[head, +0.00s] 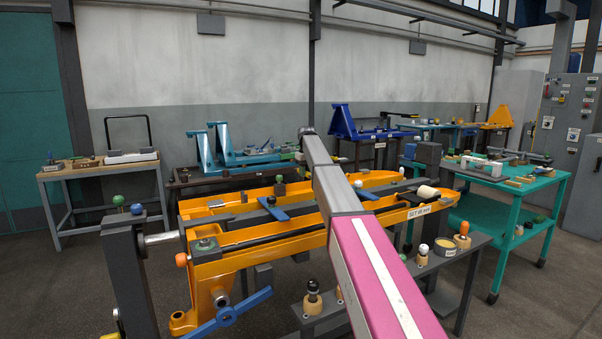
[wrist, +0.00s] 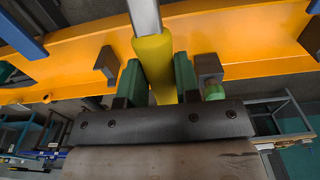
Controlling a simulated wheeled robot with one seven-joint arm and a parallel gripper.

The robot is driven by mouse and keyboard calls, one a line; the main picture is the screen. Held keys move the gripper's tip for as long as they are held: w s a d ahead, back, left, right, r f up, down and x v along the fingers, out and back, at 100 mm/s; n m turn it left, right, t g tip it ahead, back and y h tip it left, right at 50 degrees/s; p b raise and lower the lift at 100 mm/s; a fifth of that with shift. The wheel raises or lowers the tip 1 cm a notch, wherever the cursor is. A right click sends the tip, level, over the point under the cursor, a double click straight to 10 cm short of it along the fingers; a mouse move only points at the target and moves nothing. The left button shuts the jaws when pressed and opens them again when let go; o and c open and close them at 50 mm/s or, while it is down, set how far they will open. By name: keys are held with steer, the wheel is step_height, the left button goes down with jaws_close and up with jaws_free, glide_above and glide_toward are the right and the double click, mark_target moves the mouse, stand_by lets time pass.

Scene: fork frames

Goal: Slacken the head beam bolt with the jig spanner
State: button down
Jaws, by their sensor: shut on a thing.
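My gripper (wrist: 157,78) shows in the wrist view with its two green fingers shut on a yellow handle (wrist: 153,62). A bright metal shaft (wrist: 145,14) runs from the handle out of the top of the view, so the tool's working end is hidden. I take this tool to be the jig spanner. It lies across an orange beam (wrist: 75,52). In the head view my arm covers the gripper and tool. The orange beam frame (head: 268,248) shows there, with a blue lever (head: 227,314) at its near left end. I cannot tell which part is the head beam bolt.
Dark blocks (wrist: 106,63) stand close beside the fingers in the wrist view. In the head view a dark post (head: 128,272) stands left of the frame. Knobs and small parts crowd the grey bench (head: 457,260) at right. A teal cart (head: 545,192) stands beyond.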

steer(key=shift+f, duration=0.15)
steer(key=shift+f, duration=2.45)
steer(key=shift+f, duration=1.1)
steer(key=c, duration=1.6)
jaws_free()
jaws_close()
steer(key=shift+s+a+n, duration=0.5)
steer(key=shift+a+n, duration=0.25)
steer(key=shift+n, duration=0.1)
steer(key=shift+s+a+n, duration=0.45)
steer(key=shift+a+n, duration=0.25)
steer(key=shift+n, duration=0.15)
steer(key=shift+w+d+m, duration=0.3)
steer(key=shift+d+m, duration=0.15)
steer(key=shift+m, duration=0.15)
